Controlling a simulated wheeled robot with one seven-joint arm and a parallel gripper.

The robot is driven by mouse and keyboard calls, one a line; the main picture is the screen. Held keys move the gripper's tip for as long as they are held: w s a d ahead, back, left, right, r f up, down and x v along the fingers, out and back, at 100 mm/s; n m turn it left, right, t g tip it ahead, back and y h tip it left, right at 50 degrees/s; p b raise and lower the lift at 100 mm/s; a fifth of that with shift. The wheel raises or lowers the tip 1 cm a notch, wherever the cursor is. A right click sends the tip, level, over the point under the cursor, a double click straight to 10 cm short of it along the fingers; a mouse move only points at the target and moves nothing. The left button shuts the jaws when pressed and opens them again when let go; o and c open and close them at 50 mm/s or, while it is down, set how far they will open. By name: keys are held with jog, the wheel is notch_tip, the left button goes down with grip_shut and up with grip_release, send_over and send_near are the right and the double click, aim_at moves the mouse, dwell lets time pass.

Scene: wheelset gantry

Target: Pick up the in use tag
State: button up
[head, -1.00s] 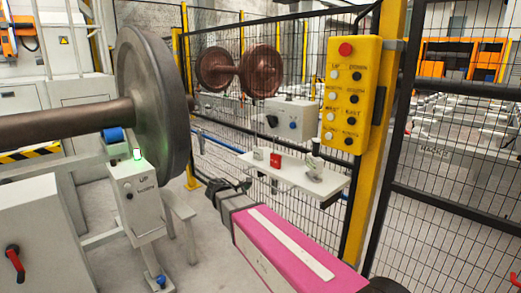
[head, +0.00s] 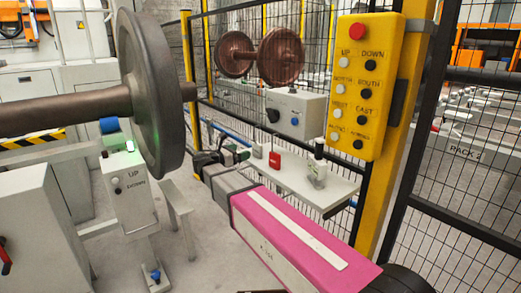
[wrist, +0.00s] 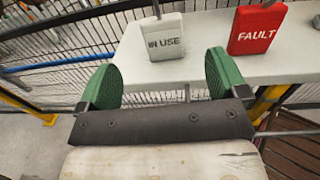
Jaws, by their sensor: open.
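The in use tag (wrist: 164,36) is a white block with dark lettering and a thin stem on top. It stands on the white shelf (wrist: 198,67) near its front edge. In the head view the tag (head: 257,151) is small, just beyond my gripper (head: 232,153). In the wrist view my gripper (wrist: 164,80) is open and empty. Its two green pads are spread wider than the tag. The tag lies ahead, roughly centred between the pads and apart from them.
A red fault tag (wrist: 257,27) stands on the shelf right of the in use tag. A grey-white item (head: 317,172) stands farther right. A yellow button panel (head: 366,85) and mesh fence (head: 470,180) are at right; a large wheel (head: 150,95) is at left.

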aim_at(256, 145)
jog(key=x, duration=1)
jog(key=shift+r, duration=0.15)
jog(key=c, duration=1)
